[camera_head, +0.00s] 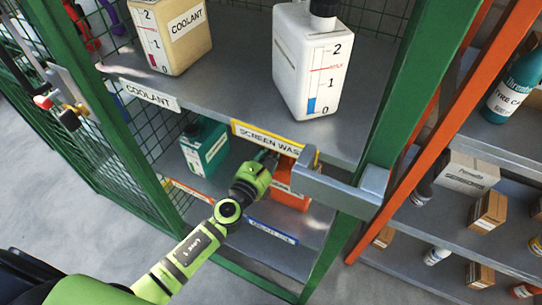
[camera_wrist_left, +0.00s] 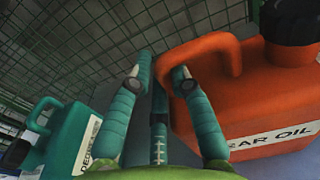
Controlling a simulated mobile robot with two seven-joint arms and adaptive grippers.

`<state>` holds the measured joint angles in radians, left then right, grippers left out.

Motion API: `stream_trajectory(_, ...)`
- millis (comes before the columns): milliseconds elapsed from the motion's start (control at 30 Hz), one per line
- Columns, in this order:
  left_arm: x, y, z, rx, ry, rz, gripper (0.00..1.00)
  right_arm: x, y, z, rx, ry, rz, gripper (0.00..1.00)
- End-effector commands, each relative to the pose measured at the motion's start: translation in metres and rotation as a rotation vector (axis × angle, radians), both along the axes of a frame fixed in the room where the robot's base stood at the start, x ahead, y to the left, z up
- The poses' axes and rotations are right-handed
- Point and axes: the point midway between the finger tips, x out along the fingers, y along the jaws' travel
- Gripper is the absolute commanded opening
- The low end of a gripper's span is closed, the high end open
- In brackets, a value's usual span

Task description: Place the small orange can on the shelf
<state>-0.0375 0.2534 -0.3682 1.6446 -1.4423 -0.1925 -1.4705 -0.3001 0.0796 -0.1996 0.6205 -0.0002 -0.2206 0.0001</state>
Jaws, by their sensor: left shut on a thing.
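The small orange can (camera_head: 289,187) stands on the lower shelf (camera_head: 228,193) of the green-framed cage, partly hidden by my left gripper and the upper shelf's edge. In the left wrist view the orange can (camera_wrist_left: 265,95) fills the right side, with a dark cap and a label partly reading "AR OIL". My left gripper (camera_head: 268,158) reaches in under the upper shelf. In the wrist view its teal fingers (camera_wrist_left: 160,74) are on either side of the handle's near-left part, shut on it. The can looks upright; whether its base touches the shelf is hidden. My right gripper is not in view.
A teal can (camera_head: 204,147) stands left on the lower shelf. The upper shelf (camera_head: 230,90) holds a coolant container (camera_head: 172,36) and a white screen-wash container (camera_head: 311,62). A grey latch bar (camera_head: 335,190) crosses the right opening. An orange rack (camera_head: 450,120) stands right.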

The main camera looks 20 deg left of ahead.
Motion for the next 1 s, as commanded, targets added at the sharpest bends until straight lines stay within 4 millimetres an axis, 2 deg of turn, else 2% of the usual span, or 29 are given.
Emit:
stream_trajectory(33,0.0009,-0.0001,-0.0059,-0.005,-0.004,0.001,0.0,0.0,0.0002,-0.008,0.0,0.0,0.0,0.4)
stream_trajectory(467,0.0007,0.0,-0.0053,-0.004,-0.005,0.0,0.0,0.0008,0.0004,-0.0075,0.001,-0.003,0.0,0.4)
stream_trajectory(500,0.0,0.0001,-0.0071,0.0,-0.001,0.0,0.32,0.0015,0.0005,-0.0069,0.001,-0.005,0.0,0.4)
stream_trajectory(533,0.0,0.0001,-0.007,0.0,-0.001,0.0,0.44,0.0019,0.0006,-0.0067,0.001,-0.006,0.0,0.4)
stream_trajectory(1000,-0.0034,0.0007,-0.0053,-0.001,0.0,0.0,0.44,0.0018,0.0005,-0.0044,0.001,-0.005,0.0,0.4)
